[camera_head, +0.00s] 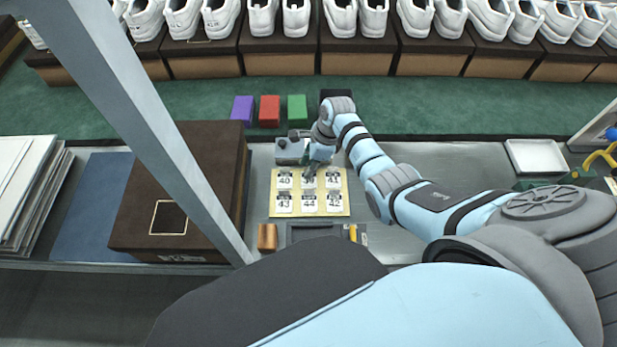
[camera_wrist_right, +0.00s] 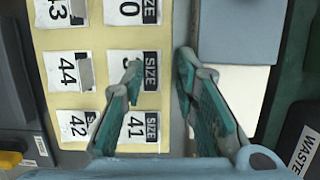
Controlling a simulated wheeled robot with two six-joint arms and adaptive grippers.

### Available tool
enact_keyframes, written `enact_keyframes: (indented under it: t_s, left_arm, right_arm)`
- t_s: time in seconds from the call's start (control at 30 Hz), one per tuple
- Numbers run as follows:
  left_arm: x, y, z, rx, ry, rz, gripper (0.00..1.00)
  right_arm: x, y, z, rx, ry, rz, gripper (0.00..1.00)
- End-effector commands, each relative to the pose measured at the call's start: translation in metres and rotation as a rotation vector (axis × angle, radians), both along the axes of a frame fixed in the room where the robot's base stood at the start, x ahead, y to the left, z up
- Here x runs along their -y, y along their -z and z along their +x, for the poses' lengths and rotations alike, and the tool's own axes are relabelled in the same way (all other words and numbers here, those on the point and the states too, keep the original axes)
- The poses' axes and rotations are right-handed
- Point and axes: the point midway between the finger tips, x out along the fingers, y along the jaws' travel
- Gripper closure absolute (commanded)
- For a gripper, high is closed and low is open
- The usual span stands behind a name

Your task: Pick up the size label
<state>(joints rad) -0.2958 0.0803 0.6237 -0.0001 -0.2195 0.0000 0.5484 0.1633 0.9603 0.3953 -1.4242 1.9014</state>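A yellow board (camera_head: 272,196) on the grey worktop carries several white size labels in two rows. In the head view, labels 40 (camera_head: 284,180), 43 (camera_head: 284,203), 44 (camera_head: 309,203), 42 (camera_head: 334,203) and 41 (camera_head: 334,180) show. The middle label of the far row is partly covered by my right gripper (camera_head: 310,174). In the right wrist view this label (camera_wrist_right: 122,66) lies partly behind one finger and its number is not fully readable. My right gripper (camera_wrist_right: 160,68) is open there, its fingers apart and empty above the board's edge. My left gripper is not in view.
A dark brown shoe box (camera_head: 215,150) stands left of the board. Purple (camera_head: 242,110), red (camera_head: 269,111) and green (camera_head: 297,110) blocks lie beyond it. A white tray (camera_head: 536,156) is at right. A brown block (camera_head: 267,237) lies in front.

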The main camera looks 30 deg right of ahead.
Motion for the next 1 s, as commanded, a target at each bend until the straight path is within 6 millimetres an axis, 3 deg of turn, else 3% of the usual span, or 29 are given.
enact_keyframes:
  t_s: [0.13,0.3,0.77,0.87,1.0]
  left_arm:
    - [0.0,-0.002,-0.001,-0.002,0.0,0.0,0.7]
    - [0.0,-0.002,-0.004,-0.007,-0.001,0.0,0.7]
    - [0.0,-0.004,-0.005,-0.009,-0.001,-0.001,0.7]
    - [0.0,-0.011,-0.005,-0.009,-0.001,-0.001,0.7]
    - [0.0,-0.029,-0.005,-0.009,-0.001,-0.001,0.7]
  right_arm:
    - [0.0,-0.002,0.0,0.001,0.0,0.0,0.74]
    - [0.0,-0.003,0.0,0.001,0.0,0.0,1.0]
    - [0.0,-0.008,0.001,0.002,0.0,-0.001,1.0]
    - [0.0,-0.021,0.001,0.003,0.0,0.0,1.0]
    - [0.001,-0.06,0.002,0.006,-0.001,-0.001,1.0]
